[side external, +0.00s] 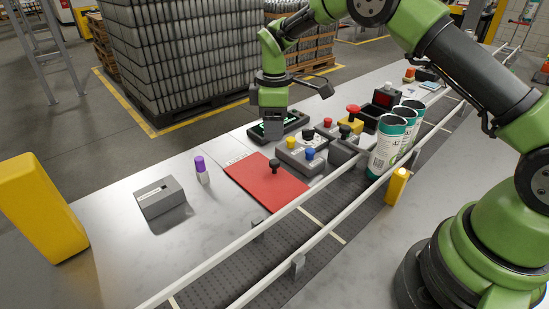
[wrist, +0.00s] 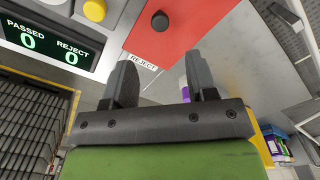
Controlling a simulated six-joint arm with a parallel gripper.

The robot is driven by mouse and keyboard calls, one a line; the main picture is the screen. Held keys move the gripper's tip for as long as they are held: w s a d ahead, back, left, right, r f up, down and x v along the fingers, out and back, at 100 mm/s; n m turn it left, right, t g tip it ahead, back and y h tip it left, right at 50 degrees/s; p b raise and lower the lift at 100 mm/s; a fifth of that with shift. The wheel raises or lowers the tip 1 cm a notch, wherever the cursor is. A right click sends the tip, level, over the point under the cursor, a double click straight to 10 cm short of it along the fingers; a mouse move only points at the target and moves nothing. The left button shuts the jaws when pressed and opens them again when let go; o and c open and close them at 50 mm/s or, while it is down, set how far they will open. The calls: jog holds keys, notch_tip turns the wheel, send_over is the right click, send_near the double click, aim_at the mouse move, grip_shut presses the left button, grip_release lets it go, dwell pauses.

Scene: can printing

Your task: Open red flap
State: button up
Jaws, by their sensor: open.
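The red flap (side external: 266,184) lies flat on the worktop beside the conveyor, with a black knob (side external: 274,166) standing on it. In the wrist view the red flap (wrist: 178,30) is at the top, its black knob (wrist: 160,21) near the middle, and a REJECT label is at its edge. My gripper (side external: 270,138) is above the counter display, behind and to the right of the flap in the side view. In the wrist view its two fingers (wrist: 162,82) are spread apart with nothing between them. It is apart from the knob.
A button box (side external: 300,157) with coloured buttons stands right of the flap. The passed/reject display (wrist: 48,42) is at left in the wrist view. Printed cans (side external: 388,147) stand by the conveyor rail. A purple-capped bottle (side external: 201,169) and a grey box (side external: 160,198) stand left of the flap.

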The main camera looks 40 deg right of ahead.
aim_at(274, 161)
notch_tip(274, 161, down, 9)
jog(key=shift+f, duration=0.2)
dwell(0.3)
grip_shut()
